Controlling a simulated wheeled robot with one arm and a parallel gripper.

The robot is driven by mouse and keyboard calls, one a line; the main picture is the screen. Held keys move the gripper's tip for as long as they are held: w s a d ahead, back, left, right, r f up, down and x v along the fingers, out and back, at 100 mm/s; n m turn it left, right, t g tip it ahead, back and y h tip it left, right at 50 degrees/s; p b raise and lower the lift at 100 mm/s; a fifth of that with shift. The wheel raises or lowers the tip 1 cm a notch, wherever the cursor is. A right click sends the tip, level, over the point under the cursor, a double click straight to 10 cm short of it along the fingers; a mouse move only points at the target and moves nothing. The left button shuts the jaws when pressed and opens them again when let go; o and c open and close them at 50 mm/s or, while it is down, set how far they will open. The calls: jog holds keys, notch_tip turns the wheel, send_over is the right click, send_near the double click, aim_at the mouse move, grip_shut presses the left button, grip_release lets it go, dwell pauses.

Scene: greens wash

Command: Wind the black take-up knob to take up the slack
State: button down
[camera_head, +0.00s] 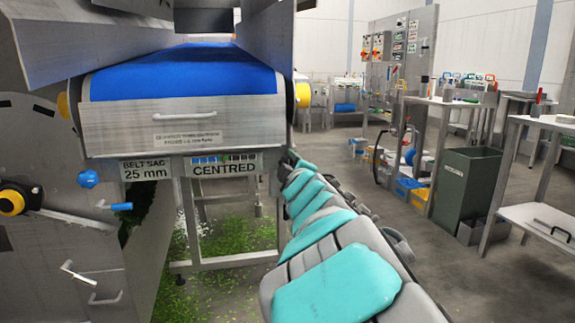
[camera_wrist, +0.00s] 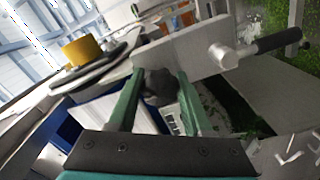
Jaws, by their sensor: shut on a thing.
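The black take-up knob (camera_wrist: 158,88) is a dark lobed knob in the wrist view. It sits between the two green fingers of my gripper (camera_wrist: 161,80), which are shut on it. In the head view my arm reaches along the right side of the machine, and its far end is near the front corner below the yellow roller end (camera_head: 303,95). The knob and fingers cannot be made out there. The blue belt (camera_head: 185,75) lies over the front roller. A sign (camera_head: 146,170) under it reads "BELT SAG 25 mm", and another sign (camera_head: 224,166) reads "CENTRED".
In the wrist view a metal plate (camera_wrist: 185,48) and a black-handled lever (camera_wrist: 265,46) are close to the fingers. A yellow cap (camera_wrist: 82,50) is at left. In the head view a blue knob (camera_head: 88,179) is at left, and a green bin (camera_head: 467,190) stands at right.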

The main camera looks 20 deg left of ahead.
jog(key=shift+a+r, duration=0.1)
dwell(0.3)
jog(key=shift+c, duration=1.7)
grip_release()
jog(key=shift+s, duration=0.1)
